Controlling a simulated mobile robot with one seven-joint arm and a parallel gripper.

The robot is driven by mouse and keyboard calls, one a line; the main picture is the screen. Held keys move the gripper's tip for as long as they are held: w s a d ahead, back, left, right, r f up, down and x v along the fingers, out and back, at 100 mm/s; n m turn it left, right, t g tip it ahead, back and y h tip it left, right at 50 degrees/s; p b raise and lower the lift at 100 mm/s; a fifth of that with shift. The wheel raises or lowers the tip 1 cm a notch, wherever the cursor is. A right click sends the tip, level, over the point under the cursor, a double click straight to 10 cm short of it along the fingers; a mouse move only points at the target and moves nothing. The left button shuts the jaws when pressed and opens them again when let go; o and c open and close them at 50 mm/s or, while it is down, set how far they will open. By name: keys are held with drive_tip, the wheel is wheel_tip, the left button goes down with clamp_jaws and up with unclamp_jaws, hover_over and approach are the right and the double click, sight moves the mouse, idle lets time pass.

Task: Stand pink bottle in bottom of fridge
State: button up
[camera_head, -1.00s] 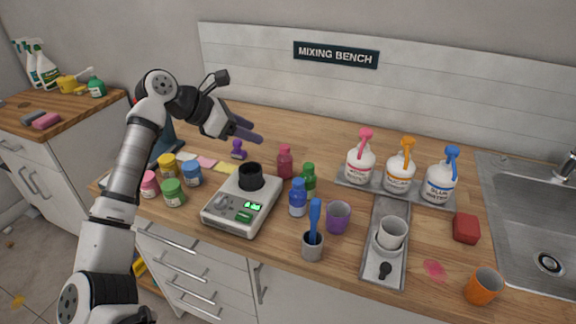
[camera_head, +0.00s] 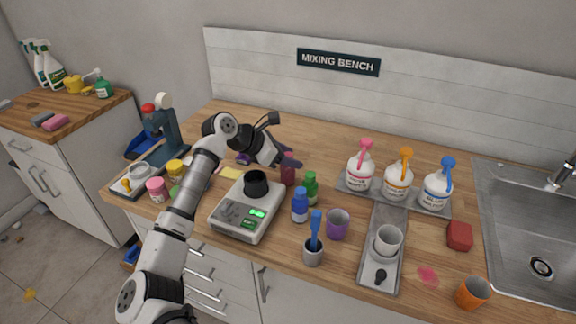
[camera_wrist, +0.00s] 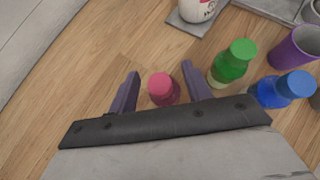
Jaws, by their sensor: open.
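The pink bottle (camera_head: 288,174) stands upright on the wooden bench, behind and right of the scale, partly hidden by my gripper (camera_head: 285,157) in the head view. In the wrist view the pink bottle (camera_wrist: 161,87) shows its cap between the two purple fingers of my gripper (camera_wrist: 160,85). The fingers are spread apart, with a gap on each side of the bottle. No fridge is in view.
A green bottle (camera_wrist: 233,62) and a blue bottle (camera_wrist: 283,90) stand close to the right. The scale (camera_head: 244,207) with a black cup is in front. Pump bottles on a tray (camera_head: 345,184) stand further right. Bare wood lies behind.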

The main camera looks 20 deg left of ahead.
clamp_jaws()
idle(0.3)
wheel_tip(320, 180, up, 20)
drive_tip(key=b, duration=0.5)
drive_tip(key=shift+s, duration=0.15)
